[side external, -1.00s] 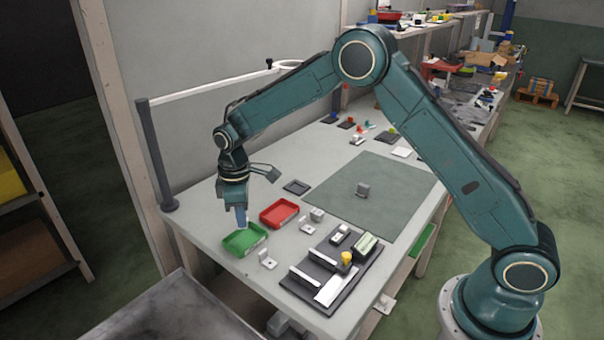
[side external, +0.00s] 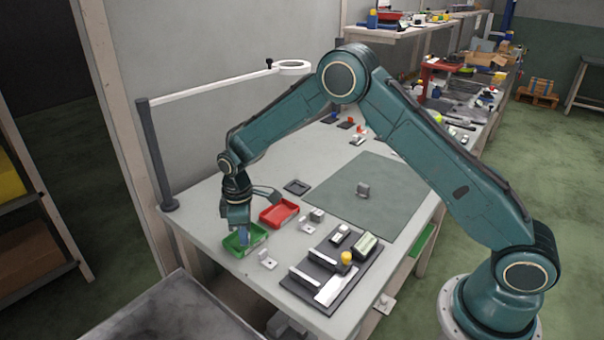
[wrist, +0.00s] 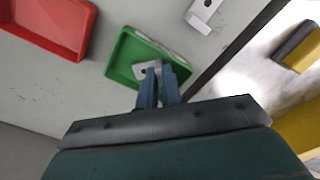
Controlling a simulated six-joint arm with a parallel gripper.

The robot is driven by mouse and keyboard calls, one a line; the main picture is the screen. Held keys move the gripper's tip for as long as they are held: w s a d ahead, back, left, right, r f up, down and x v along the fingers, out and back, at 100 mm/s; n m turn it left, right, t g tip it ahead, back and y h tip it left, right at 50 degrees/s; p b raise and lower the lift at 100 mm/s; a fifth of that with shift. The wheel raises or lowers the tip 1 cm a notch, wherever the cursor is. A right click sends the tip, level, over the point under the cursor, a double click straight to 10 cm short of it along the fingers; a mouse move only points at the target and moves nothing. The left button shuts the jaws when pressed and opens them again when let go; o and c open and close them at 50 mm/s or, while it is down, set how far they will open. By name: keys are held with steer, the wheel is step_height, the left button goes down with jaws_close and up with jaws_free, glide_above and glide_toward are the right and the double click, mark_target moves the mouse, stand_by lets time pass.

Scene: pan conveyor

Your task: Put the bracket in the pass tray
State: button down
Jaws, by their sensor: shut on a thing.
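My gripper (side external: 243,238) is lowered at the green tray (side external: 258,238), near the table's front left corner. In the wrist view, the gripper (wrist: 159,78) is shut on a small grey metal bracket (wrist: 151,66) with a hole in it. The bracket is over or inside the green tray (wrist: 124,52), within its outline; I cannot tell whether it touches the floor. In the side view the fingers hide the bracket. A red tray (side external: 279,213) stands beside the green one and also shows in the wrist view (wrist: 78,45). No label on either tray is readable.
Another bracket (side external: 267,262) lies on the table just right of the green tray. More small metal parts (side external: 307,227) lie near the red tray. A dark fixture plate (side external: 345,290) with blocks and a yellow knob (side external: 346,258) is further right. A grey mat (side external: 385,195) holds one part.

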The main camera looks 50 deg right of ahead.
steer(key=shift+f, duration=0.1)
steer(key=c, duration=1.9)
jaws_free()
step_height(320, 180, up, 12)
steer(key=shift+r, duration=0.15)
